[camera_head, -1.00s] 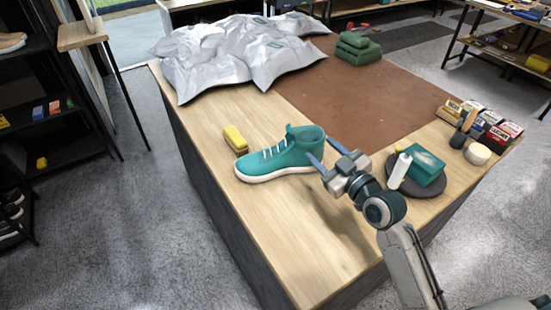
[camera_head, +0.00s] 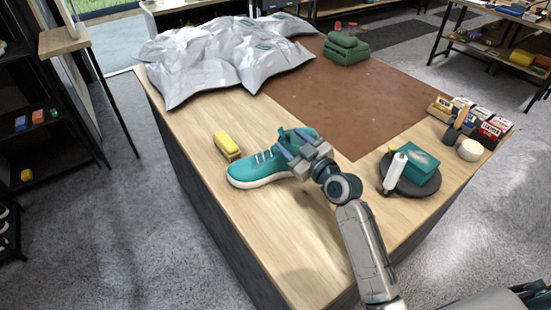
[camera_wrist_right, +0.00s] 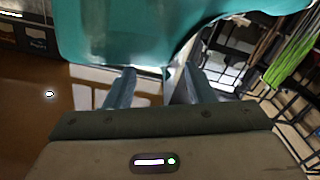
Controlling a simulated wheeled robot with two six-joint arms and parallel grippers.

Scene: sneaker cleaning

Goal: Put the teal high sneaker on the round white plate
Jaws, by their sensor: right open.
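The teal high sneaker (camera_head: 262,165) stands upright on its white sole on the light wooden tabletop, toe to the left. My right gripper (camera_head: 293,146) is at its ankle end, with the open fingers overlapping the collar and heel. In the right wrist view the teal upper (camera_wrist_right: 140,30) fills the top, just beyond the two spread fingers of the right gripper (camera_wrist_right: 158,78). Whether the fingers touch the shoe I cannot tell. My gripper hides part of the heel. I see no round white plate. My left gripper is out of view.
A yellow brush (camera_head: 227,145) lies behind the shoe. A dark round tray (camera_head: 425,187) at the right bears a teal box (camera_head: 414,164) and a white bottle (camera_head: 394,172). Grey bags (camera_head: 215,55) cover the back left. The wooden top in front of the shoe is clear.

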